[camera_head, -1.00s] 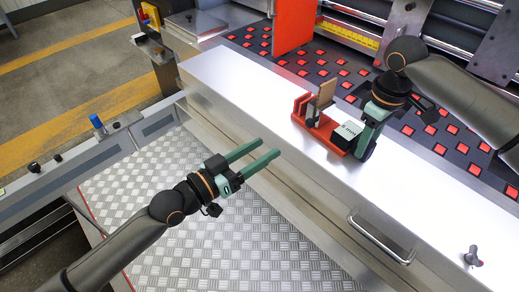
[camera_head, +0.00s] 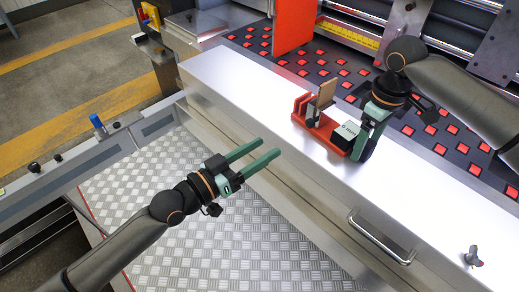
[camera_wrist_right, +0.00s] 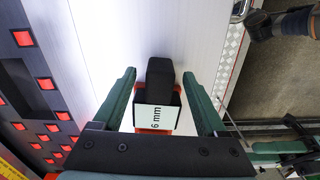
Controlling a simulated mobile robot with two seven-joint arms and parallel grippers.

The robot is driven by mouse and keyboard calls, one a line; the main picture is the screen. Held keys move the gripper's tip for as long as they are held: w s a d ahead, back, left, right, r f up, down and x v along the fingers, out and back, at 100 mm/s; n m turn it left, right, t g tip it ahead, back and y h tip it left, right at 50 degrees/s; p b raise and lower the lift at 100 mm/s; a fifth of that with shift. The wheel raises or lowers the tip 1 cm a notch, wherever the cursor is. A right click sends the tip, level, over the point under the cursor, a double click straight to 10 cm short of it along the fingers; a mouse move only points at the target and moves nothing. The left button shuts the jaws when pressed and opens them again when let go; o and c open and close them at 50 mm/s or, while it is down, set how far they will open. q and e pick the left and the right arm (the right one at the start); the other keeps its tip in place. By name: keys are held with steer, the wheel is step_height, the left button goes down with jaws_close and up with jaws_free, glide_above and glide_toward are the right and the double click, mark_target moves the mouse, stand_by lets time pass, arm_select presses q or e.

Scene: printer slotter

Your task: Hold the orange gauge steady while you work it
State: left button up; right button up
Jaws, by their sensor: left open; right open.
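The orange-red gauge (camera_head: 329,136) lies on the bright metal ledge. It carries an upright brown plate (camera_head: 327,94) and a small block with a white "6 mm" label (camera_head: 349,130). In the right wrist view, the label (camera_wrist_right: 154,117) and a black end piece (camera_wrist_right: 160,75) sit between my right fingers, with gaps on both sides. My right gripper (camera_head: 365,153) is open at the gauge's right end, pointing down. Its fingers partly hide that end. My left gripper (camera_head: 271,148) is open and empty, left of the gauge and in front of the ledge.
The ledge (camera_head: 240,85) has free room left and right of the gauge. A metal handle (camera_head: 380,240) is on its front face, and a small knob (camera_head: 472,257) stands at lower right. Behind lies a dark bed with red squares (camera_head: 440,125) and an upright red panel (camera_head: 293,25).

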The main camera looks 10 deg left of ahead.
steer(key=shift+r, duration=0.1)
step_height(320, 180, up, 12)
stand_by(0.5)
arm_select(q)
steer(key=shift+s, duration=0.1)
